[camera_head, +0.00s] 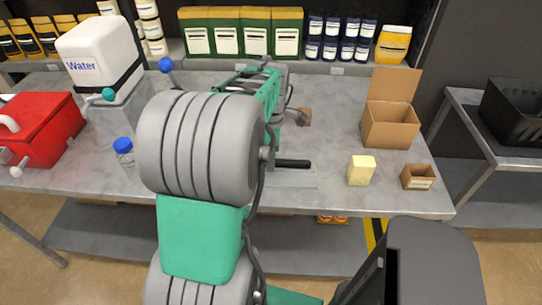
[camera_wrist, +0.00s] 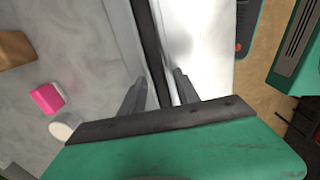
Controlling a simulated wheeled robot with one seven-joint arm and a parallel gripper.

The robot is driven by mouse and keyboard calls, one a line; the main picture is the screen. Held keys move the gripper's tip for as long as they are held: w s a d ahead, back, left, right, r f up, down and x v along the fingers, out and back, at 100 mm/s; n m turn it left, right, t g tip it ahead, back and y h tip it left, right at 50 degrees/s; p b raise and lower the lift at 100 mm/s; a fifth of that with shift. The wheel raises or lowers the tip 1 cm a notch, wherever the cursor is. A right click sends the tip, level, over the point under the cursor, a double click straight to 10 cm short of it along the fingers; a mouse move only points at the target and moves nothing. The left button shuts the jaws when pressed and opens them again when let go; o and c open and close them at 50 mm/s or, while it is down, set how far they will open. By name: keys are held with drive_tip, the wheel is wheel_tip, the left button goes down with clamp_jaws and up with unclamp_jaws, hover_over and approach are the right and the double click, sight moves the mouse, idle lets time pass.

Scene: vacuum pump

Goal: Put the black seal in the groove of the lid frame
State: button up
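In the wrist view my gripper (camera_wrist: 160,78) is open, one finger on each side of a long black strip (camera_wrist: 148,38) that looks like the black seal. Gaps show between the strip and both fingers. The strip runs from the top edge down between the fingers, along a bright silvery surface (camera_wrist: 205,35) and a grey rail on its left. I cannot tell whether the strip lies in a groove; the lid frame is not clearly recognisable. In the head view my arm hides much of the work area, and I cannot make out the fingertips.
The grey table (camera_head: 335,195) holds a black bar (camera_head: 293,163), a yellow block (camera_head: 361,171), a small brown box (camera_head: 418,178), an open carton (camera_head: 389,128), a red case (camera_head: 42,135) and a blue-capped bottle (camera_head: 123,152). A pink block (camera_wrist: 46,98) shows in the wrist view.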

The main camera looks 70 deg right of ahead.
drive_tip(key=shift+r, duration=0.15)
wheel_tip(320, 180, up, 12)
drive_tip(key=w+a+f, duration=0.1)
drive_tip(key=w+a, duration=0.6)
drive_tip(key=w, duration=0.6)
drive_tip(key=w+a+f+t+h, duration=0.1)
drive_tip(key=w+a+f, duration=0.1)
drive_tip(key=w+a, duration=0.8)
drive_tip(key=a+f+m+t, duration=0.1)
drive_tip(key=a+f, duration=0.2)
drive_tip(key=a, duration=0.9)
drive_tip(key=a+f+m+t+y, duration=0.1)
drive_tip(key=a+f, duration=0.2)
drive_tip(key=a, duration=0.9)
drive_tip(key=shift+w+a, duration=0.35)
drive_tip(key=shift+a, duration=0.05)
